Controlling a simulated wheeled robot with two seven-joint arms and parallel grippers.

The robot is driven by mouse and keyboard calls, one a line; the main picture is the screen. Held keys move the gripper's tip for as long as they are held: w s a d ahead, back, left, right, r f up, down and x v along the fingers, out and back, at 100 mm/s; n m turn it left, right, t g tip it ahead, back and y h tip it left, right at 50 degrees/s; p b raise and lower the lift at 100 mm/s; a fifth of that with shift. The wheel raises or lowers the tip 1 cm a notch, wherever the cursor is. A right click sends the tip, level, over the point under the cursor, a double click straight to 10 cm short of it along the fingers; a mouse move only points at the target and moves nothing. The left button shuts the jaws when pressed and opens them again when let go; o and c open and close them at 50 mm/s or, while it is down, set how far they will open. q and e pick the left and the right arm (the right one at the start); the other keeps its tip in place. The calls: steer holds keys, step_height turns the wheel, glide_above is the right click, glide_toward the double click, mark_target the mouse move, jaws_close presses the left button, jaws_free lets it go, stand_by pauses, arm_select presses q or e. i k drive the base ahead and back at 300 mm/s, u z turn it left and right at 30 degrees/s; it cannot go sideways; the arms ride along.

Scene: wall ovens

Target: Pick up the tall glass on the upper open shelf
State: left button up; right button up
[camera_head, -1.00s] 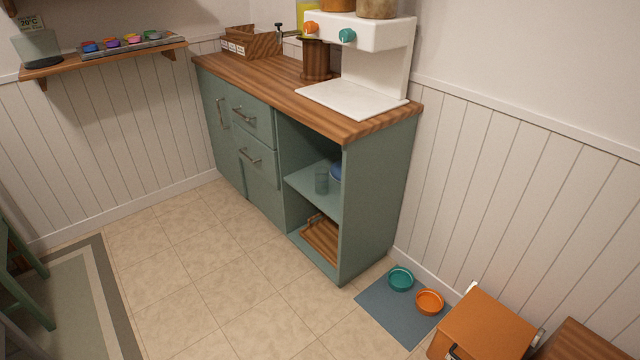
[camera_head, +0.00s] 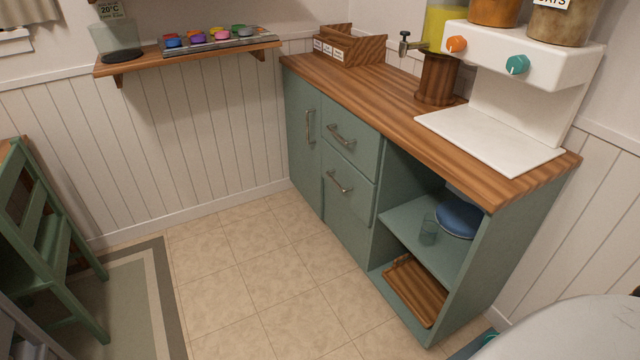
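The shelf compartment is open at the front. Neither of my grippers shows in the head view, so whether they are open or shut is hidden.
A wooden tray (camera_head: 416,291) lies on the lower shelf. The wooden countertop (camera_head: 400,125) holds a white dispenser (camera_head: 520,60). Tiled floor (camera_head: 270,280) in front of the cabinet is clear. A green chair (camera_head: 45,245) stands at left. A pale rounded surface fills the bottom right corner.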

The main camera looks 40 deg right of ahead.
mark_target(429, 230)
steer(key=i, duration=1.65)
steer(key=z, duration=1.6)
steer(key=i, duration=0.65)
steer(key=z, duration=0.6)
